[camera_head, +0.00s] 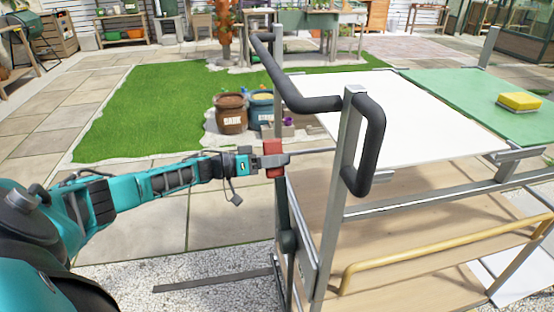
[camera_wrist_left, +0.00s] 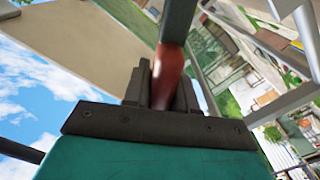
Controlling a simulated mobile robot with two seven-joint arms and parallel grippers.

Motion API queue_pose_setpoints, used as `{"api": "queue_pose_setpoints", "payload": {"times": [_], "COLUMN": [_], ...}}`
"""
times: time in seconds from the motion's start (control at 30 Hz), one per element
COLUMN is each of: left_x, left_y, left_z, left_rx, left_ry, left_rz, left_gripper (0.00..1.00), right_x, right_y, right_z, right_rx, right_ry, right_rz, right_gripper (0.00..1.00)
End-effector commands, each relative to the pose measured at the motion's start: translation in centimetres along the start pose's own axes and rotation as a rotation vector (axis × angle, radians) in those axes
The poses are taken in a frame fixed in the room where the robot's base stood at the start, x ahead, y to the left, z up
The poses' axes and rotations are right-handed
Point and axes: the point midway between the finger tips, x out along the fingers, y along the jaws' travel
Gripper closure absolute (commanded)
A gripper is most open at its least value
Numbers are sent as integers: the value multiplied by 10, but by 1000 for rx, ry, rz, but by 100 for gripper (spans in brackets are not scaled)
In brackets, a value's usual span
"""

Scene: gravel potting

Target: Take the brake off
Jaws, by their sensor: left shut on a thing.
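The brake lever (camera_head: 283,205) is a dark bar at the near left side of the cart, with a red grip (camera_head: 274,148) at its top. The lever stands nearly upright, leaning slightly left. My left gripper (camera_head: 263,161) comes in from the left and is shut on the red grip. In the left wrist view the red grip (camera_wrist_left: 168,72) sits between the dark fingers (camera_wrist_left: 160,92), and the dark bar runs upward from it. The fingers partly hide the grip. My right gripper does not show.
The cart has a white top (camera_head: 400,115), a green mat (camera_head: 480,95) with a yellow sponge (camera_head: 519,101), and a black push handle (camera_head: 372,145) close to the lever. Wooden shelves (camera_head: 390,245) lie below. Paving and gravel left of the cart look mostly clear.

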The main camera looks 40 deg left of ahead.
Motion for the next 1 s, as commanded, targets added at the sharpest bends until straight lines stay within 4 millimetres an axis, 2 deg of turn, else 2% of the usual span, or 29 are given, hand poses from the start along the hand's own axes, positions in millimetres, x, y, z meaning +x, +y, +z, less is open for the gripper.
{"api": "queue_pose_setpoints", "payload": {"times": [0.03,0.07,0.27,0.5,0.63,0.77,1.0], "left_x": [-1,-1,-1,-1,-10,-32,-87], "left_y": [-3,-3,-2,-2,-2,-1,-1], "left_z": [-1,-1,0,0,0,0,0], "left_rx": [-5,-5,-2,-1,-1,-1,-2], "left_ry": [2,2,1,0,-1,-3,-3], "left_rz": [-11,-11,-10,-7,-8,-9,-11], "left_gripper": [100,73,54,53,53,53,53], "right_x": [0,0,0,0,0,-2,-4], "right_y": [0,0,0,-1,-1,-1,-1], "right_z": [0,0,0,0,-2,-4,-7], "right_rx": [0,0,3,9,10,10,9], "right_ry": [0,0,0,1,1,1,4], "right_rz": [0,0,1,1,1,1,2], "right_gripper": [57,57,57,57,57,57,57]}}
